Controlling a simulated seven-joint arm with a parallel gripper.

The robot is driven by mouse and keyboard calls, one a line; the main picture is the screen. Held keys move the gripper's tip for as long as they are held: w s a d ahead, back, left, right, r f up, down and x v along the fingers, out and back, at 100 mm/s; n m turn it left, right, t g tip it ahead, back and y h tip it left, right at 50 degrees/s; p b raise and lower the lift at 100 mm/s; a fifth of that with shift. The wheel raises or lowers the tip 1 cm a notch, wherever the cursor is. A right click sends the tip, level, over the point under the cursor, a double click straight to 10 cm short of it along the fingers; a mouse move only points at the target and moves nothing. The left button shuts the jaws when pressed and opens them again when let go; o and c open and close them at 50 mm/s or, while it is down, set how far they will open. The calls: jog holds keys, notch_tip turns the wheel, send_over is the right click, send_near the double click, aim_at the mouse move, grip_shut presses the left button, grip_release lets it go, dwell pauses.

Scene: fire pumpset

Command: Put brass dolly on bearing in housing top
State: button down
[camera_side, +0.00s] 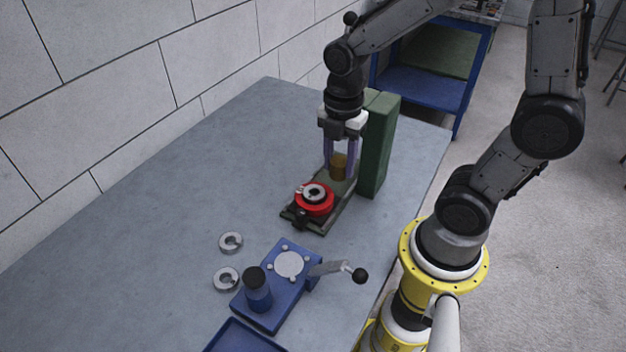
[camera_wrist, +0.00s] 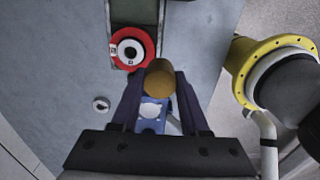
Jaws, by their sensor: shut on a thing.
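The brass dolly (camera_side: 339,168) is a short brass-coloured cylinder. My gripper (camera_side: 341,162) points down with its two fingers shut on the dolly. In the wrist view the dolly (camera_wrist: 160,80) shows end-on between the fingertips of my gripper (camera_wrist: 161,90). The red housing (camera_side: 314,208) sits on a dark green base plate. A pale ring-shaped bearing (camera_side: 315,191) with a dark centre shows in the housing's top. The dolly is beside the housing in the side view, towards the green column, not over the bearing. Its height above the plate is hard to tell.
A tall green column (camera_side: 380,145) stands close behind my gripper on the base plate (camera_side: 335,212). A blue fixture (camera_side: 280,290) with a black-knobbed lever stands nearer the camera. Two loose metal rings (camera_side: 231,242) lie on the grey table. The table's left part is clear.

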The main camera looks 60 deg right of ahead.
jog(key=s+a+r, duration=0.1)
jog(key=s+r, duration=0.5)
jog(key=s, duration=0.2)
jog(key=w+f, duration=0.1)
jog(key=w, duration=0.1)
jog(key=w+f, duration=0.1)
jog(key=w, duration=0.2)
jog(key=w+f, duration=0.2)
jog(key=w, duration=0.1)
jog(key=shift+d, duration=0.15)
jog(key=w+f, duration=0.2)
jog(key=f, duration=0.1)
jog(key=w+f, duration=0.2)
jog(key=w, duration=0.1)
jog(key=shift+w+d+f, duration=0.1)
jog(key=shift+d+f, duration=0.05)
jog(key=shift+f, duration=0.25)
jog(key=shift+w+f, duration=0.2)
jog(key=shift+f, duration=1.5)
jog(key=shift+f, duration=0.1)
jog(key=shift+c, duration=2)
grip_release()
jog(key=shift+f, duration=0.1)
